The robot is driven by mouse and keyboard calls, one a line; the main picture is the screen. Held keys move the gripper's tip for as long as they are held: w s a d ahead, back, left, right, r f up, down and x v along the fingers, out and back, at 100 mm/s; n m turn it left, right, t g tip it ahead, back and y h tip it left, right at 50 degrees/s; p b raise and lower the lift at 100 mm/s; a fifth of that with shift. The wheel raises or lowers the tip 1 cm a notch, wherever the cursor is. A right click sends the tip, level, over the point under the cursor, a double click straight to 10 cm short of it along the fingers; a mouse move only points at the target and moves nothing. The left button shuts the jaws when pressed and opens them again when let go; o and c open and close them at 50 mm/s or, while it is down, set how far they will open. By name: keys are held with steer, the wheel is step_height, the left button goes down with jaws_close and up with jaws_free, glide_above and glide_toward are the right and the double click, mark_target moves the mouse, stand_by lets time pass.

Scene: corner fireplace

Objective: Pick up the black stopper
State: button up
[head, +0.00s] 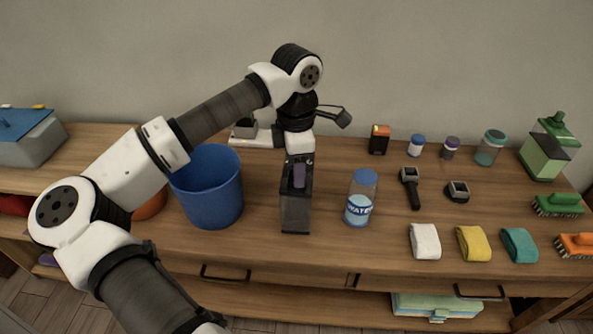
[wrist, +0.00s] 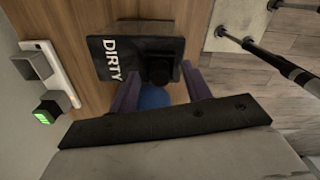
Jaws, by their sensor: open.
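In the wrist view a black stopper (wrist: 160,70) sits against a dark box marked DIRTY (wrist: 112,58). My gripper (wrist: 159,78) is open, with one purple finger on each side of the stopper. I cannot tell whether the fingers touch it. In the head view the tall dark box (head: 295,216) stands upright on the wooden table, and my gripper (head: 299,178) is over its top. The stopper is not clearly visible there, behind the gripper.
A blue bucket (head: 208,187) stands close to the left of the box. A water bottle (head: 361,198) stands to its right. Folded cloths, brushes and small jars (head: 490,148) fill the right of the table (head: 335,158). A device with a green display (wrist: 47,112) is near the wall.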

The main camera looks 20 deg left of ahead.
jaws_close()
stand_by(0.3)
steer(key=shift+r, duration=0.1)
